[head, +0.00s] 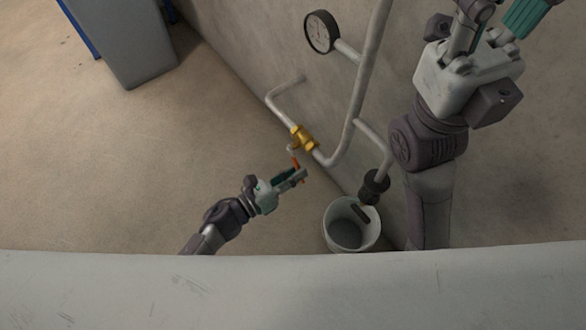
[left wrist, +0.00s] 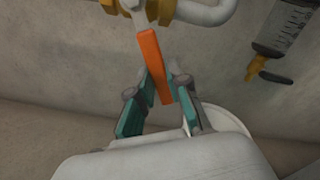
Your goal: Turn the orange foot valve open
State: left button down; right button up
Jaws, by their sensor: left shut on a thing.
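The orange valve handle (left wrist: 153,62) hangs from a pale stem below the brass valve body (head: 303,138), which sits on the low grey pipe along the wall. In the head view only a small piece of the orange handle (head: 296,162) shows above my left gripper (head: 299,176). In the left wrist view my left gripper (left wrist: 161,92) has its teal fingers on either side of the handle's lower end, shut on it. My right gripper (head: 497,35) is raised at the upper right, partly cut off by the frame edge; its fingertips are not clear.
A white bucket (head: 333,222) stands on the floor under a dark pipe fitting (head: 374,187), close to my left gripper. A round gauge (head: 321,32) is on the wall. A grey cabinet (head: 130,45) stands at the upper left. The floor at left is clear.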

pick_arm(q)
jog(key=shift+r, duration=0.1)
dwell(0.3)
jog(key=c, duration=1.1)
grip_release()
jog(key=v, duration=1.2)
